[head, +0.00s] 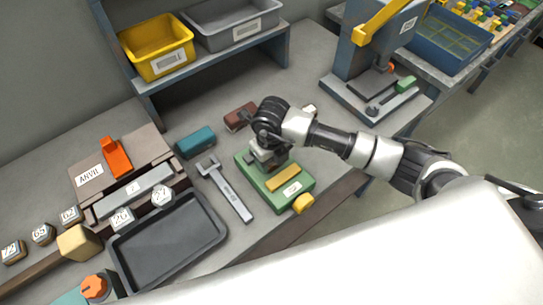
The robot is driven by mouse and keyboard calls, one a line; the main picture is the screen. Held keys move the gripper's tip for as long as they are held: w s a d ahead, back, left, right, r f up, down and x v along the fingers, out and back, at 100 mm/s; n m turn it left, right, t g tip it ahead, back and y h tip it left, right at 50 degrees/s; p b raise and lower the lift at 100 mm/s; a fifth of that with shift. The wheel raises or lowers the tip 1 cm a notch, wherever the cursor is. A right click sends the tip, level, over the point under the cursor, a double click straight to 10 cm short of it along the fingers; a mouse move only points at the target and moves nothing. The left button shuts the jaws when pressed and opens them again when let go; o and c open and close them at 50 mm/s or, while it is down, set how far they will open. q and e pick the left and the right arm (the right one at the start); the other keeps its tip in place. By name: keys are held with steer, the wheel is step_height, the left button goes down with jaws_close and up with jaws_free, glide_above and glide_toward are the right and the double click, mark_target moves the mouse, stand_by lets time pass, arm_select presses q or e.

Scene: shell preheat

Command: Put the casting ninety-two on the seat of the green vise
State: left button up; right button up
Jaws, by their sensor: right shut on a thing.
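The green vise (303,186) stands on the bench at the picture's middle, with a yellow bar on top and a yellow knob at its near right corner. My right gripper (262,158) is down over the vise's far left end. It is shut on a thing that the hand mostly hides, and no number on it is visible. I cannot tell whether that thing touches the seat. Numbered castings (68,215) stand at the left, and two more (161,195) are by the dark tray. I cannot read ninety-two on any of them. My left gripper is out of view.
A wrench-like tool (231,190) lies left of the vise. A teal block (195,142) and a brown block (240,117) lie behind. The dark tray (165,245), anvil plate (90,177) and blue press (375,85) stand around. Yellow (158,47) and grey bins (230,22) sit on the shelf.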

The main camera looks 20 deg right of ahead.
steer(key=shift+f, duration=0.15)
steer(key=shift+f, duration=0.1)
steer(key=shift+f, duration=0.15)
steer(key=o, duration=1)
steer(key=shift+r, duration=0.3)
steer(key=shift+w+r, duration=0.1)
steer(key=shift+r, duration=0.3)
step_height(320, 180, up, 11)
steer(key=shift+r+b, duration=0.1)
steer(key=shift+b, duration=1.1)
